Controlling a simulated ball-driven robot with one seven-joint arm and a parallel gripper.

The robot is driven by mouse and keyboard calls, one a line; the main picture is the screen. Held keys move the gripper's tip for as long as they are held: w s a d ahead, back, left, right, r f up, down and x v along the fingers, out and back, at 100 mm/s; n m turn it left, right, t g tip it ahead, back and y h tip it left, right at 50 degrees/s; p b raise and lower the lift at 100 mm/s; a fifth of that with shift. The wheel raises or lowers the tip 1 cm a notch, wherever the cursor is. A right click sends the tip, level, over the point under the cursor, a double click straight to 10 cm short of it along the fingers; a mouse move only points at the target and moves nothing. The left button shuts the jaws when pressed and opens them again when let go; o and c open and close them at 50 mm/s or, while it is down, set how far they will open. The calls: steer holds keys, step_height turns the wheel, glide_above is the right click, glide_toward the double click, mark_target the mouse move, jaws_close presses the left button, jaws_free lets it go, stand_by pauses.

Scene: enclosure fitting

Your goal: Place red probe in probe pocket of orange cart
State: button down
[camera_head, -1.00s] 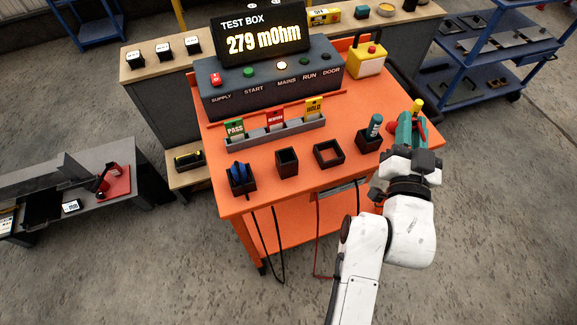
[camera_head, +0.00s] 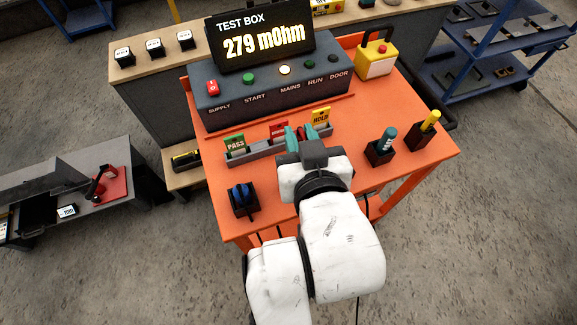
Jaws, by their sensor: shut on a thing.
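My gripper (camera_head: 300,138), with teal fingers, is over the middle of the orange cart (camera_head: 225,185), in front of the card rack. It is shut on the red probe, which the fingers and wrist hide in this view. The probe pocket cannot be made out; the area of the cart's middle pockets is behind my wrist and arm. A black pocket with a blue item (camera_head: 242,197) is at the cart's front left. Pockets with a teal item (camera_head: 387,140) and a yellow item (camera_head: 431,119) stand at the right.
The test box (camera_head: 270,85) reads 279 mOhm at the back. A grey rack (camera_head: 243,153) with PASS, red and HOLD cards stands close to my fingers. A yellow box (camera_head: 376,62) with a red button stands back right. A dark cable hangs at the front.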

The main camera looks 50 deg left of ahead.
step_height(320, 180, down, 10)
steer(key=shift+s+a+b, duration=0.2)
steer(key=shift+s+b, duration=0.1)
steer(key=shift+s, duration=0.15)
steer(key=c, duration=1)
jaws_free()
steer(key=shift+d, duration=0.1)
steer(key=v, duration=1.2)
